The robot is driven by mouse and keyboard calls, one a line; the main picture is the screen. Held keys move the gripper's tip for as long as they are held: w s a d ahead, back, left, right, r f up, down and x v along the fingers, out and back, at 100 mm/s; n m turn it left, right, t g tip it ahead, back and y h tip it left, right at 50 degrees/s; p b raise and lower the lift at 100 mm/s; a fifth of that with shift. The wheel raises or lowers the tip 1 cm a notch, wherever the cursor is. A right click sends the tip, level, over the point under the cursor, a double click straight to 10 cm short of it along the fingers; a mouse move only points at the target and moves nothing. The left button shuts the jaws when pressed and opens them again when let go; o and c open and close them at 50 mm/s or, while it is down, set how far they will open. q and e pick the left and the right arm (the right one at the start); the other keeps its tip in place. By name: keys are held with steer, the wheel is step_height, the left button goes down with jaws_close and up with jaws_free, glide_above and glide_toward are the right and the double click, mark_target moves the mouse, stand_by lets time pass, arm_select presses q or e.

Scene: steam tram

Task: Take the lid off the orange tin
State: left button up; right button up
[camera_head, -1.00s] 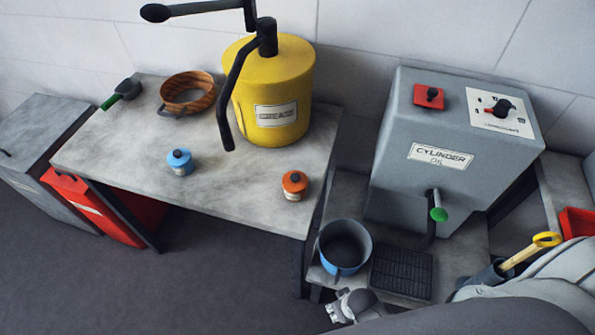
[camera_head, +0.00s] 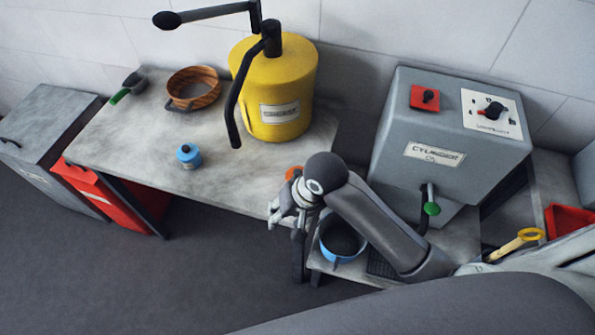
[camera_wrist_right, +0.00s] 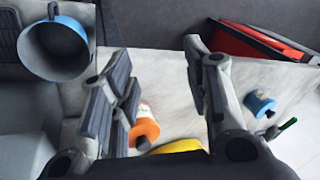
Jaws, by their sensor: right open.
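The orange tin (camera_head: 294,172) stands near the front right corner of the grey table, mostly hidden behind my right arm in the head view. In the right wrist view the orange tin's lid (camera_wrist_right: 145,130) shows with its dark knob, and a finger covers part of the tin. My right gripper (camera_head: 279,214) is open and empty, just in front of the table edge near the tin. In the right wrist view its two fingers (camera_wrist_right: 158,75) are spread wide, with the tin beyond them, nearer the left finger. My left gripper is not in view.
A blue tin (camera_head: 189,156), a wooden-rimmed pan (camera_head: 194,88) and a yellow grease drum (camera_head: 278,90) with a long crank handle share the table. A blue pot (camera_head: 342,240) stands on the lower shelf by the grey cylinder oil box (camera_head: 440,150). The table's front middle is clear.

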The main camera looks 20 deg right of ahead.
steer(key=w+r+m+g+h, duration=0.1)
steer(key=w+r+m, duration=0.2)
steer(key=w, duration=0.3)
step_height(320, 180, up, 6)
steer(key=m+g+h, duration=0.1)
steer(key=m+h, duration=0.1)
steer(key=m, duration=0.4)
glide_above(297, 170)
step_height(297, 170, down, 4)
steer(key=shift+f+p, duration=0.1)
steer(key=shift+p, duration=0.4)
step_height(297, 170, down, 5)
steer(key=shift+s+d+r+p, duration=0.1)
steer(key=shift+r+p, duration=0.05)
steer(key=shift+p, duration=0.55)
steer(key=shift+f, duration=0.45)
steer(key=c, duration=0.9)
